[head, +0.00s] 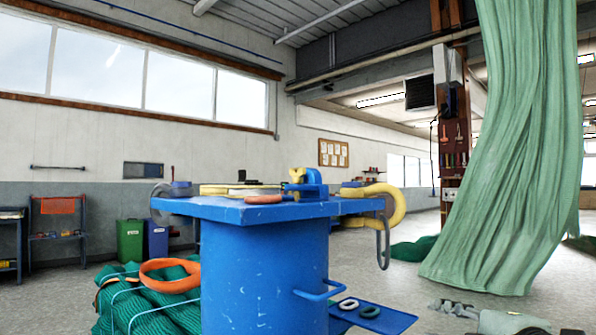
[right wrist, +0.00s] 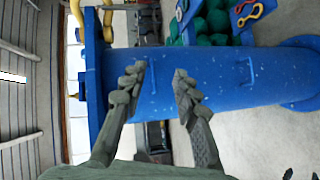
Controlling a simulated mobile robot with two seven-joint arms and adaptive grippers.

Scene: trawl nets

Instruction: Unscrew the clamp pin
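A yellow pin-like piece (head: 297,176) stands upright in a blue clamp (head: 313,181) on the top of a blue stand (head: 240,212). I take this to be the clamp pin; its thread is too small to make out. My right gripper (head: 450,307) is low at the right of the head view, well away from the clamp. In the right wrist view (right wrist: 160,84) its two fingers are spread and empty in front of the stand's blue column (right wrist: 225,75). The clamp cannot be made out in that view. My left gripper is not in view.
A low blue shelf (head: 395,322) holds small rings. Green netting (head: 165,315) lies left; a pale green net (head: 515,170) hangs right.

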